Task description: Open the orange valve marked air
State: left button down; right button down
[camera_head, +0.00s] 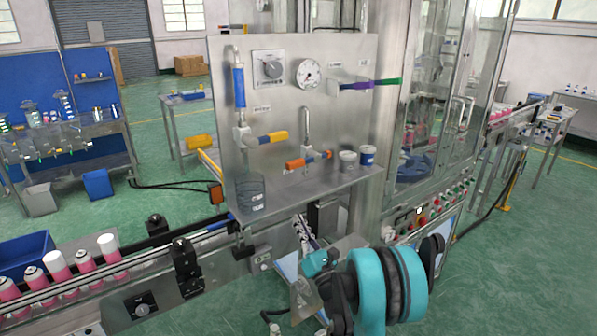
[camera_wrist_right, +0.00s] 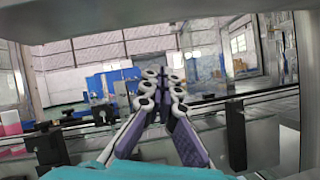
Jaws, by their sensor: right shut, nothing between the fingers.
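The orange valve handle (camera_head: 309,160) sits on the steel panel (camera_head: 225,80), low and right of centre, below a short vertical pipe. The valve cannot be made out in the wrist view. Any air label is too small to read. My left gripper is not in view.
A yellow-handled valve (camera_head: 266,138) is up and left of the orange one, and a purple-green handle (camera_head: 365,85) is at upper right. A shelf (camera_head: 320,190) juts out below, holding two small cups and a dark clear container (camera_head: 250,193). A conveyor with pink cans (camera_head: 85,261) runs at left.

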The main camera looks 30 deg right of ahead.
aim_at(302, 160)
jog(key=s+a+r+n+t+y, duration=0.1)
jog(key=s+r+n+t+y, duration=0.25)
jog(key=s+r+n, duration=0.4)
jog(key=shift+m, duration=0.75)
jog(key=x, duration=0.3)
jog(key=s+r+x, duration=0.1)
jog(key=x, duration=0.2)
jog(key=p+x, duration=0.1)
jog(key=x, duration=0.2)
jog(key=shift+s+a+r, duration=0.1)
jog(key=shift+s+r, duration=0.1)
jog(key=shift+r, duration=0.3)
jog(key=shift+h, duration=0.25)
